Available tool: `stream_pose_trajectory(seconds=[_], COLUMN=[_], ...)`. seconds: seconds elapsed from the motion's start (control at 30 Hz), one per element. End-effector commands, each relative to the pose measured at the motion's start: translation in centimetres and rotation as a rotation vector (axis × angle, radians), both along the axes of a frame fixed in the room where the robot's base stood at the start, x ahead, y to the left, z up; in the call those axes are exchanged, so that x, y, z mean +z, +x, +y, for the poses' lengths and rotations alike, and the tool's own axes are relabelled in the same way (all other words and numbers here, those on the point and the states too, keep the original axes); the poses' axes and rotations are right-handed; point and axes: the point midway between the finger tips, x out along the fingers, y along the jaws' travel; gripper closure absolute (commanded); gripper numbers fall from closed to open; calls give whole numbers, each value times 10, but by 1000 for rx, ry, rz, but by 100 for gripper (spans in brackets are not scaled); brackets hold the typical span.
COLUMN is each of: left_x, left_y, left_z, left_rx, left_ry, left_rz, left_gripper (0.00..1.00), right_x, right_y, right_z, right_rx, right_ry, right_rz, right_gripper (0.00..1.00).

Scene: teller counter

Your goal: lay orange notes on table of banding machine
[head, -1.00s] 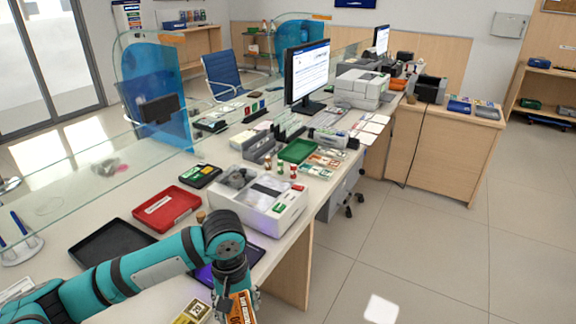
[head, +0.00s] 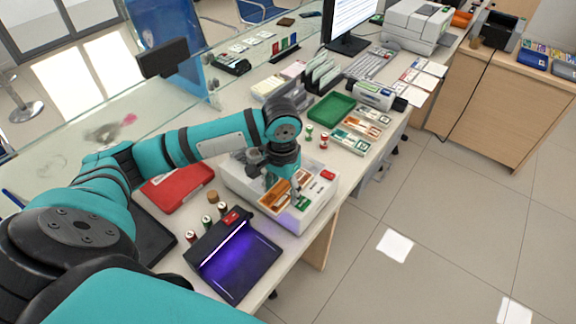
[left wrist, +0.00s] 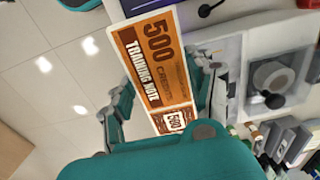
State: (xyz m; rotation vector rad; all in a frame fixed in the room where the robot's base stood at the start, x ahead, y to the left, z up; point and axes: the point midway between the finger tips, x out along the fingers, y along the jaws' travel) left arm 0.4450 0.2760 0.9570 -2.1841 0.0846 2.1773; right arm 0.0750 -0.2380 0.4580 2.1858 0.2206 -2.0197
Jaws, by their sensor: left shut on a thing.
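The orange notes show large in the left wrist view (left wrist: 155,60), as a flat bundle printed "500 credits, training note". My left gripper (left wrist: 168,100) is shut on them, with one finger on each side. In the head view my left gripper (head: 284,196) points down over the top of the white banding machine (head: 318,208), with orange of the notes (head: 272,197) showing by its fingers. The wrist and fingers hide part of the machine's top. I cannot tell whether the notes touch it. My right gripper is out of view.
A dark tray-like device with a purple light (head: 232,262) lies in front of the machine. A red tray (head: 178,187) and several small note rolls are to its left. A green tray (head: 331,108) and more note bundles (head: 362,128) lie behind. The counter's edge drops to open floor at right.

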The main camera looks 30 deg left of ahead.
Motion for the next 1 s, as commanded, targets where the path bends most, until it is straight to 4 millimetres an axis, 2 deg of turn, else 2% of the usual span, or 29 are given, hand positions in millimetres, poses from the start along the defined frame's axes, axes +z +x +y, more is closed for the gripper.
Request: stream_pose_trajectory(seconds=[0.03, 0.2, 0.4, 0.53, 0.8, 1.0], left_x=[2, -3, -7, -11, -42, -44], left_y=[14, 52, 78, 82, 82, 82], left_z=[7, 29, 45, 48, 48, 48], left_rx=[6, 5, 1, 1, 0, 0], left_ry=[-1, -1, -1, -1, 0, 0], left_rz=[-1, -1, 1, 1, 0, -1], left_gripper=[84, 84, 84, 84, 84, 84], right_x=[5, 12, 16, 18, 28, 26], right_y=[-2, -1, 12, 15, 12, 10], right_z=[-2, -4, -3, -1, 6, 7], right_rx=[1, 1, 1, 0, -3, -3], right_ry=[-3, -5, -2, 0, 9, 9], right_rz=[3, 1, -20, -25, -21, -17], right_gripper=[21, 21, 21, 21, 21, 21])
